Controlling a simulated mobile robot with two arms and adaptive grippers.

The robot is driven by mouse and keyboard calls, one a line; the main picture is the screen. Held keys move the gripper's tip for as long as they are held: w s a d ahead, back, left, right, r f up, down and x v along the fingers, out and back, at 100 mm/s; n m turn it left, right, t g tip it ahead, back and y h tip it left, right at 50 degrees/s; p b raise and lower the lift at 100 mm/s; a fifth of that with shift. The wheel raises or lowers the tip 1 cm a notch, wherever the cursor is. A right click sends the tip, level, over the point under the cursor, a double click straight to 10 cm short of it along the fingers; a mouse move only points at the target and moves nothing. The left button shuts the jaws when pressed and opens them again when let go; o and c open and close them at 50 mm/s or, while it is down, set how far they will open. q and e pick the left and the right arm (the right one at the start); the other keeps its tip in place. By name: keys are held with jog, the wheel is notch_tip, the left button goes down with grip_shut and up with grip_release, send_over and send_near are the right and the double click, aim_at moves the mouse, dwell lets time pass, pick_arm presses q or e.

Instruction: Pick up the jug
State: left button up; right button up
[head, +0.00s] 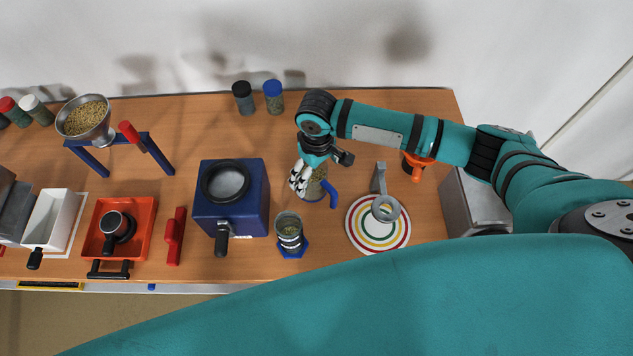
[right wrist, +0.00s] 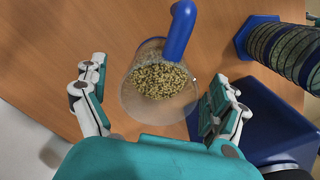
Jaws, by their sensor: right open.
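The jug (head: 318,187) is a clear vessel with a blue handle, partly filled with grainy beige pellets, standing on the wooden table right of the centre. In the head view, my right gripper (head: 300,178) is at its left side and hides part of it. In the right wrist view, the jug (right wrist: 158,88) sits between the spread fingers of my right gripper (right wrist: 162,88), its handle pointing up and away. A gap shows at the left finger; the right finger is close to the wall, and contact is unclear. My left gripper is not in view.
A blue machine (head: 232,212) stands left of the jug, with a tall jar on a blue base (head: 291,249) in front. A grey ring stand (head: 385,207) on a striped round mat (head: 361,238) is to the right. Two lidded jars (head: 273,98) stand behind.

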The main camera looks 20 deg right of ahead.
notch_tip(320, 180, down, 4)
jog(key=shift+s+a+r+p, duration=0.1)
jog(key=shift+r+p, duration=0.05)
jog(key=shift+p, duration=0.25)
jog(key=shift+f, duration=0.3)
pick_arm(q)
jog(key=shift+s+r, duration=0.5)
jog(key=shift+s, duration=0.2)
pick_arm(e)
jog(key=shift+r, duration=0.1)
jog(key=c, duration=1.5)
